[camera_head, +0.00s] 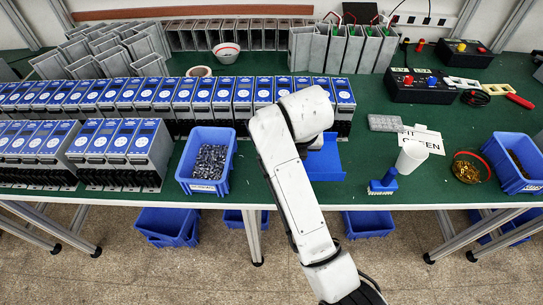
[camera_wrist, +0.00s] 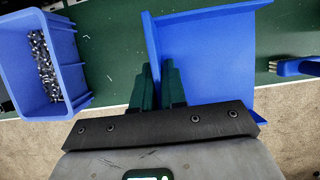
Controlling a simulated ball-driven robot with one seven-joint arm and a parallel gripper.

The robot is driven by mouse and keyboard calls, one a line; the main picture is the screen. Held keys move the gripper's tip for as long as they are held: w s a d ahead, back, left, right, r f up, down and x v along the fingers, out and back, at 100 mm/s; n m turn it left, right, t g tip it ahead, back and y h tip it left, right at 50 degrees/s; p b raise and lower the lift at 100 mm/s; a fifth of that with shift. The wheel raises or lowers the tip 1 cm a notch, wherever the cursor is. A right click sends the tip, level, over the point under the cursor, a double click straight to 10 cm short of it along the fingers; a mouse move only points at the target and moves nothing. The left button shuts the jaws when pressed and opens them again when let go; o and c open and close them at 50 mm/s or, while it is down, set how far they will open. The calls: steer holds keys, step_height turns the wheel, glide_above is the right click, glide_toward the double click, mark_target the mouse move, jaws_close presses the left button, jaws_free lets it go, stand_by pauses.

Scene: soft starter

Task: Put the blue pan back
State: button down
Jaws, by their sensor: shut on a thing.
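The blue pan (camera_wrist: 210,55) fills the upper middle of the wrist view, with a raised wall along its left side. My gripper (camera_wrist: 157,82) is shut on that wall, one dark green finger on each side of it. In the head view the pan (camera_head: 325,163) lies at the front part of the green table, partly hidden by my white arm. The gripper itself is hidden there. I cannot tell whether the pan touches the table.
A blue bin (camera_head: 207,160) of small metal parts stands left of the pan. A blue brush (camera_head: 384,182) and a white cup (camera_head: 410,158) stand to the right. Rows of blue-faced units (camera_head: 180,95) stand behind and left. The table's front edge (camera_head: 300,200) is close.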

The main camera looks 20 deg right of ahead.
steer(key=w+a+f, duration=0.1)
steer(key=w+f, duration=0.1)
steer(key=w+a+f, duration=0.2)
steer(key=f, duration=0.1)
steer(key=w+a+f, duration=0.1)
steer(key=w+f, duration=0.1)
steer(key=w, duration=0.1)
steer(key=shift+a+f, duration=0.15)
steer(key=shift+a, duration=0.25)
steer(key=shift+f+p, duration=0.55)
steer(key=shift+f, duration=1.1)
steer(key=c, duration=1.2)
jaws_free()
steer(key=shift+f, duration=0.1)
